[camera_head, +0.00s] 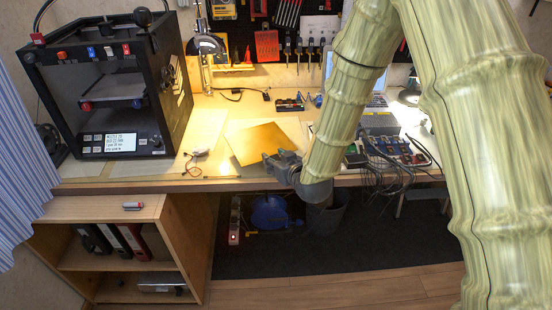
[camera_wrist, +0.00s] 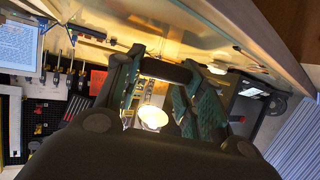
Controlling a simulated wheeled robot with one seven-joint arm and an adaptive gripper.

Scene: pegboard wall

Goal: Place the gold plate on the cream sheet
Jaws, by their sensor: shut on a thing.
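The gold plate (camera_head: 262,141) is a flat, shiny square above the desktop, behind the desk's front edge in the head view. My gripper (camera_head: 272,160) is shut on its near right edge. The plate looks roughly level; I cannot tell whether it touches the surface below. A pale cream area (camera_head: 212,160) shows to the left of the plate and seems to be the cream sheet, but its outline blends with the desk. In the wrist view my gripper's fingers (camera_wrist: 163,76) show close up, and the plate is hard to make out.
A black 3D printer (camera_head: 118,85) stands at the left of the desk. A small device with wires (camera_head: 197,154) lies left of the plate. Electronics with cables (camera_head: 385,150) crowd the right. A lamp (camera_head: 206,45) stands behind. A low shelf (camera_head: 110,208) is at front left.

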